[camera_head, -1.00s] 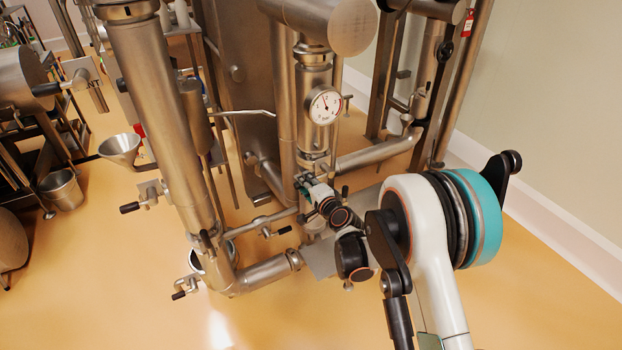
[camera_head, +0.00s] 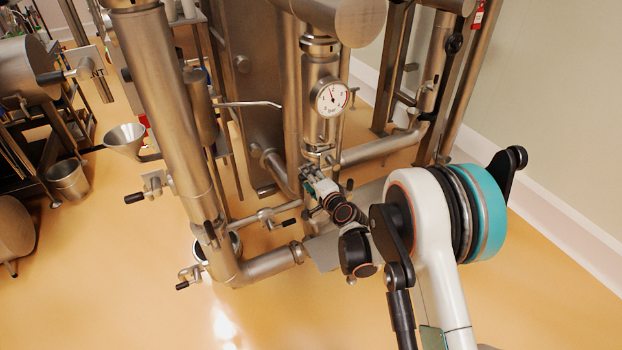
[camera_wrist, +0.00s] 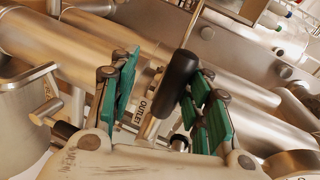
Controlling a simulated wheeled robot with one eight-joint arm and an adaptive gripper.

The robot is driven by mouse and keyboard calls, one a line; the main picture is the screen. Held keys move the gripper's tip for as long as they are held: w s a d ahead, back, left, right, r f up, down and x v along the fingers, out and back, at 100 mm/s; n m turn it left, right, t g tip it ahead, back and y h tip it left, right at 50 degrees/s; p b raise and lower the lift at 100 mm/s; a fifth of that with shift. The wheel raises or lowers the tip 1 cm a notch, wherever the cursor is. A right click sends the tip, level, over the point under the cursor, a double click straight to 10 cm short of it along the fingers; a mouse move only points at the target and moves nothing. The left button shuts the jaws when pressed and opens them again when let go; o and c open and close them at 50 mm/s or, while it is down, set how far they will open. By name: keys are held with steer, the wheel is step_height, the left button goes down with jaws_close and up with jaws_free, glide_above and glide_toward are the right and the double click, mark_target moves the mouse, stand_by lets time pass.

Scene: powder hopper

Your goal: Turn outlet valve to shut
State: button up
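The outlet valve's black lever handle (camera_wrist: 178,84) stands tilted between the fingers of my gripper (camera_wrist: 160,78) in the wrist view. The gripper is open, with green pads on both sides. The handle lies closer to the right finger, with a clear gap to the left one; I cannot tell whether it touches the right pads. A label reading OUTLET (camera_wrist: 142,108) shows just left of the handle. In the head view my gripper (camera_head: 309,181) is small, at the pipework below the dial gauge. I cannot make out the outlet handle there for certain.
A dial gauge (camera_head: 331,98) sits on the vertical pipe above my gripper. A thick slanted pipe (camera_head: 170,110) and other black-handled valves (camera_head: 146,192) stand to the left. A funnel (camera_head: 125,140) and a bucket (camera_head: 67,178) are further left. The floor in front is clear.

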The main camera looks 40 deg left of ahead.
stand_by(0.3)
steer(key=v, duration=1.2)
